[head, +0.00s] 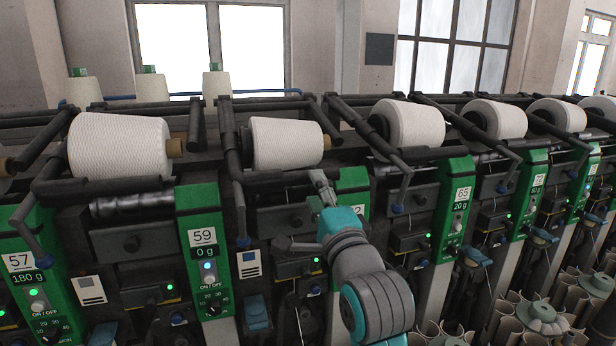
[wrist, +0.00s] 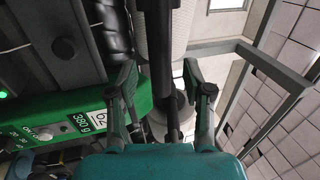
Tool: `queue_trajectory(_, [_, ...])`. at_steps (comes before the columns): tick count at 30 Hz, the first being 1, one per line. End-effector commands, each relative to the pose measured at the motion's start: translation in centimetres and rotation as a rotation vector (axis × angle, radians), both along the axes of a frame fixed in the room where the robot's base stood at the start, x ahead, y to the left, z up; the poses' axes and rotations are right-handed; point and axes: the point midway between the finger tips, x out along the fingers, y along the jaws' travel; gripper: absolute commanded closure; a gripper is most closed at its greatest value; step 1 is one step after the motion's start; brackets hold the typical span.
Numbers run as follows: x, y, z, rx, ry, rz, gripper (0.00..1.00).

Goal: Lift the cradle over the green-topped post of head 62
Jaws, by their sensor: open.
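Head 62's green-topped post shows at its label and 380 g display in the wrist view (wrist: 80,122). In the head view its green top (head: 352,182) is partly covered by my arm. The black cradle (head: 262,177) of this head runs below a white cone (head: 285,143), left of the post. My gripper (head: 320,185) is at the cradle's right end, beside the post. In the wrist view my gripper (wrist: 164,90) is open, with a dark cradle bar (wrist: 160,60) between its fingers. There are visible gaps on both sides. The exact grip depth is hard to judge.
Neighbouring cradles and cones stand close on both sides, with head 59's post (head: 205,250) at left and head 65's post (head: 455,205) at right. A bent black lever (head: 240,200) hangs left of my gripper. Several fluted tubes (head: 540,318) stand at lower right.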

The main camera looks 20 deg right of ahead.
Motion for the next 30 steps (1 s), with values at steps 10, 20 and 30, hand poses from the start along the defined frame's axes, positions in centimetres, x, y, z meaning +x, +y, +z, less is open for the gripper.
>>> queue_trajectory(10, [4.5,0.0,1.2,-0.001,-0.001,0.000,0.49])
queue_trajectory(20, [5.2,0.0,1.4,-0.001,-0.001,0.000,0.49])
queue_trajectory(30, [5.2,0.0,1.4,-0.001,0.000,0.000,1.00])
